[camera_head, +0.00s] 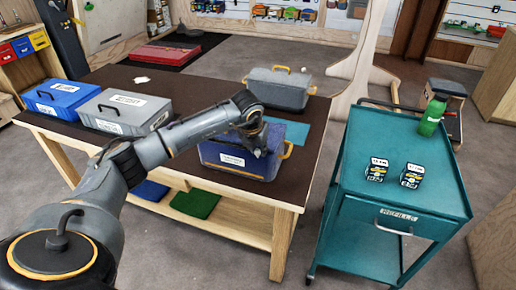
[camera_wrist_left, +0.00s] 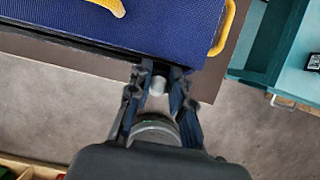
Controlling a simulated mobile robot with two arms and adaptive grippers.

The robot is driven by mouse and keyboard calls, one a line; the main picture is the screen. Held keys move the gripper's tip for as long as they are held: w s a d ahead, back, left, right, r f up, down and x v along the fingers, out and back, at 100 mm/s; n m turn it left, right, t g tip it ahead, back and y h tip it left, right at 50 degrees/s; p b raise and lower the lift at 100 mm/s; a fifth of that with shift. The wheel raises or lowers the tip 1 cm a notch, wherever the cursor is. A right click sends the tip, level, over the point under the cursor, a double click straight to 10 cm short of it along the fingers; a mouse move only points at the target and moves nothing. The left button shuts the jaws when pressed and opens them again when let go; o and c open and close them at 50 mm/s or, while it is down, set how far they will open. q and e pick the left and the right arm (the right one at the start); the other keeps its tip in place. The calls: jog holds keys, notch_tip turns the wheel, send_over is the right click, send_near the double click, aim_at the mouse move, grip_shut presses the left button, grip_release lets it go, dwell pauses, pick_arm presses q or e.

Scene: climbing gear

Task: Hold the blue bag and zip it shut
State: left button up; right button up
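The blue bag (camera_head: 230,160) is a boxy case with a white label on its front and yellow handles, standing near the front edge of the dark-topped table. Its blue fabric and yellow handle parts fill the top of the left wrist view (camera_wrist_left: 180,28). My left gripper (camera_head: 262,150) is at the bag's front right. In the wrist view its fingers (camera_wrist_left: 160,76) reach the bag's edge, with a small pale piece (camera_wrist_left: 157,86) between them. I cannot tell whether they grip it. The zip and how far it is closed cannot be made out. My right gripper is not in view.
The table (camera_head: 190,85) also holds a blue case (camera_head: 52,98), a grey case (camera_head: 125,110) and a dark grey case (camera_head: 278,90). A teal trolley (camera_head: 450,195) with two small boxes and a green bottle (camera_head: 431,117) stands at the right, beyond a floor gap.

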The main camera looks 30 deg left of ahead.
pick_arm(q)
jog(key=o, duration=1)
jog(key=shift+c, duration=0.2)
jog(key=v, duration=1.2)
